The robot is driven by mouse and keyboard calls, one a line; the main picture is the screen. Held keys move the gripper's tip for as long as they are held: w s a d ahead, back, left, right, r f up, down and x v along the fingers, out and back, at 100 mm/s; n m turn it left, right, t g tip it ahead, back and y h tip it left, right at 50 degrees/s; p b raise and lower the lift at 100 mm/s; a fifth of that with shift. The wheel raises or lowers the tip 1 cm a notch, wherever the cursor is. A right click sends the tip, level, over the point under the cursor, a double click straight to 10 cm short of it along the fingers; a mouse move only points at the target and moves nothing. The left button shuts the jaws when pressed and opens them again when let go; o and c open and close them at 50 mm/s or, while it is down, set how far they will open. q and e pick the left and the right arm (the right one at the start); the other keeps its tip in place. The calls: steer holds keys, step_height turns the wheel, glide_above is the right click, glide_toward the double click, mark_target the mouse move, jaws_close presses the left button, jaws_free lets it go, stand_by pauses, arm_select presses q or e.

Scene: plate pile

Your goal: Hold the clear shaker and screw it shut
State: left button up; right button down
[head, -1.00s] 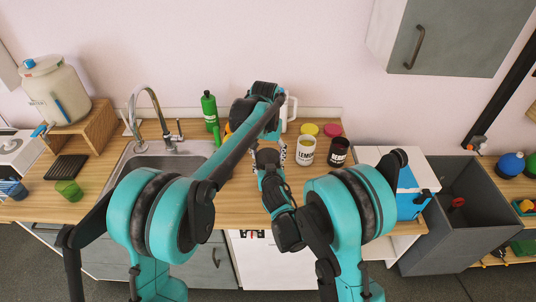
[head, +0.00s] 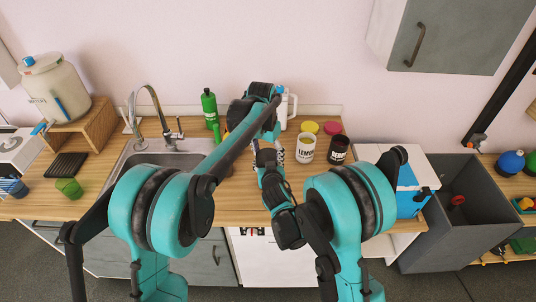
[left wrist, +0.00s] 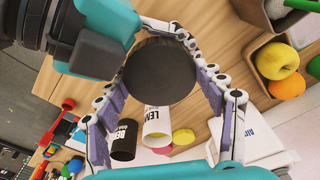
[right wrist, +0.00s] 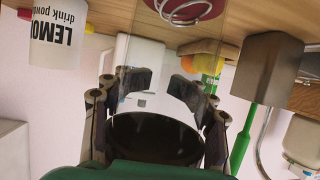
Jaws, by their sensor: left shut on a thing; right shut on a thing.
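The clear shaker (right wrist: 160,62) is see-through and faint in the right wrist view, which shows the scene upside down. My right gripper (right wrist: 160,88) is shut on its side. A dark round lid (left wrist: 160,75) fills the space between the fingers of my left gripper (left wrist: 164,34), which is shut on it from above. The same dark lid (right wrist: 155,138) appears at the shaker's top end in the right wrist view. I cannot tell whether the lid is fully seated. In the head view my arms mostly hide the shaker and lid.
A white LEMON jar (head: 306,147) and a black jar (head: 338,150) stand just right of my grippers, with yellow (head: 309,127) and pink (head: 332,128) discs behind. A green bottle (head: 210,107) and white jug (head: 287,104) stand at the back. The sink (head: 160,155) lies left.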

arm_select(q)
steer(key=o, duration=0.9)
steer(key=shift+r, duration=2.3)
steer(key=n, duration=0.2)
steer(key=r+n, duration=0.1)
steer(key=n, duration=0.3)
steer(key=shift+w+d+r+g, duration=0.1)
steer(key=shift+r+g, duration=0.2)
steer(key=n, duration=0.2)
steer(key=r+n, duration=0.1)
steer(key=n, duration=0.2)
steer(key=shift+r+g+y, duration=0.15)
steer(key=shift+g+y, duration=0.15)
steer(key=shift+y, duration=0.1)
